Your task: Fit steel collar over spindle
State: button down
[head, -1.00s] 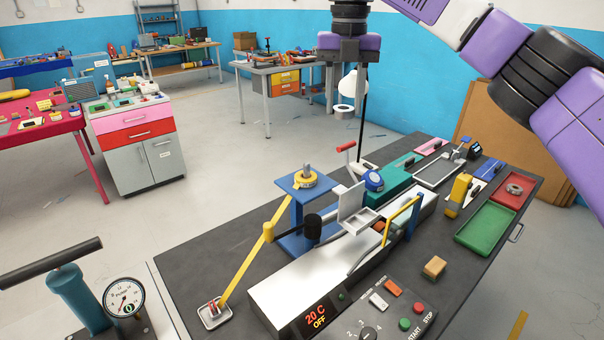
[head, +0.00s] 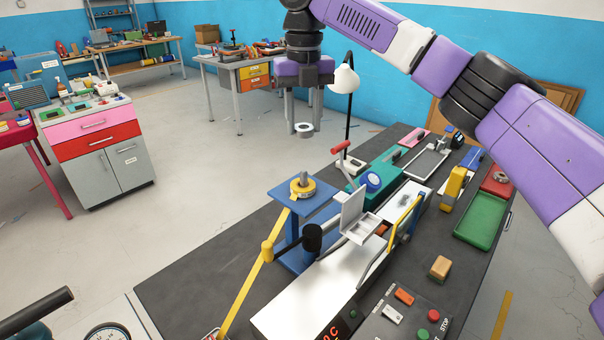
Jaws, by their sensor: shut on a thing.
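My gripper (head: 303,126) is shut on a steel collar (head: 304,130), a small grey ring at its fingertips. It hangs above and apart from a blue stand (head: 285,205). A short grey spindle (head: 303,178) stands upright on the blue stand's top. A yellow ring (head: 302,190) lies around the spindle's lower part. In the picture the collar is almost straight above the spindle, with a clear gap. The depth between them is hard to judge.
A yellow lever (head: 250,285) slants in front of the stand. A lamp (head: 344,80) and a red-handled lever (head: 341,147) stand behind it to the right. A red tray (head: 490,187) with a grey ring and a green tray (head: 480,216) lie at the right.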

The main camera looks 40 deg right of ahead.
aim_at(304, 173)
notch_tip(304, 173, down, 13)
jog(key=shift+p, duration=0.75)
jog(key=shift+f, duration=0.15)
jog(key=c, duration=0.9)
grip_release()
jog(key=shift+o, duration=0.2)
notch_tip(304, 173, up, 12)
jog(key=shift+r+b, duration=0.15)
jog(key=shift+b, duration=0.85)
